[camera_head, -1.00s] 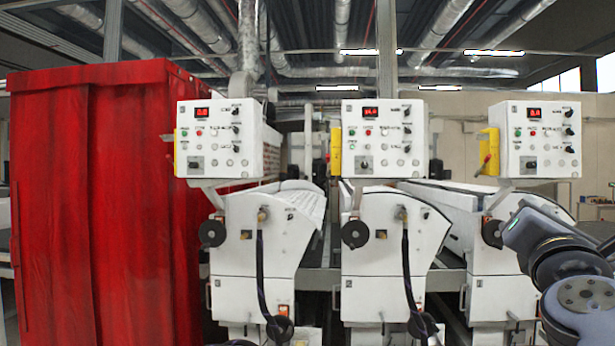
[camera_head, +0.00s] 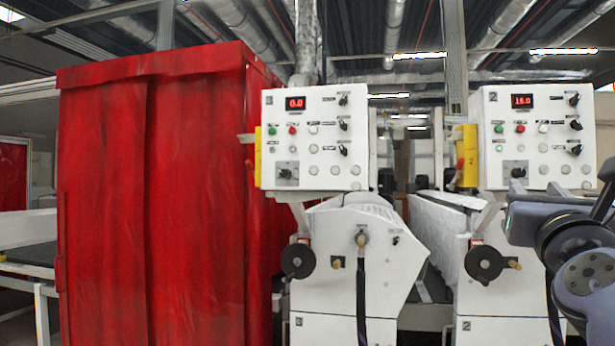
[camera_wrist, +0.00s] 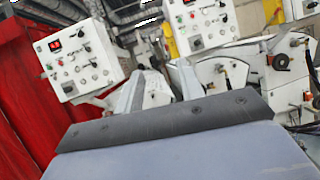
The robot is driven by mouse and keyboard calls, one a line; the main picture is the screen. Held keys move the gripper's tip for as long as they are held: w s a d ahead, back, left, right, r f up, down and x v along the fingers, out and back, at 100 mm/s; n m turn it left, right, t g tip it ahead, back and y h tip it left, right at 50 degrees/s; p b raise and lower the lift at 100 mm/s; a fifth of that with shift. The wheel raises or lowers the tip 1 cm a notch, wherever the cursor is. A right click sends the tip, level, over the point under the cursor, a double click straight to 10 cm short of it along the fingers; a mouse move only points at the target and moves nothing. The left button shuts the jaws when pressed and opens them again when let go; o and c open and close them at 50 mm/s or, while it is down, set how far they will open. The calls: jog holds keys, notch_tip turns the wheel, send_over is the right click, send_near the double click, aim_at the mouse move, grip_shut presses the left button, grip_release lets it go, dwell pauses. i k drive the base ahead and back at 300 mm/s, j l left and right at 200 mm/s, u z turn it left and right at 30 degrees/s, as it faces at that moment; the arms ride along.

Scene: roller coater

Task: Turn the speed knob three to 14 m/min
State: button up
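Two white control panels show in the head view. The left panel (camera_head: 325,160) has a red display (camera_head: 295,103) reading 0.0; the right panel (camera_head: 490,170) has one (camera_head: 521,100) that seems to read 16.0. Labels are too small to read, so I cannot tell which is speed knob three. In the wrist view my gripper (camera_wrist: 158,86) has its two fingers apart and empty, away from the left panel (camera_wrist: 88,72) and right panel (camera_wrist: 218,35).
A tall red cabinet (camera_head: 150,200) stands left of the machines. White coater bodies with black handwheels, such as this wheel (camera_head: 298,261), stick out below the panels. Yellow pieces (camera_head: 467,158) are on the panels' left sides. My folded arm is at the right edge.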

aim_at(284, 173)
jog(key=i+j+u, duration=0.15)
jog(key=i+j, duration=0.75)
jog(key=i+j+u, duration=0.15)
jog(key=i+j, duration=0.65)
jog(key=i+l, duration=0.05)
jog(key=i, duration=0.05)
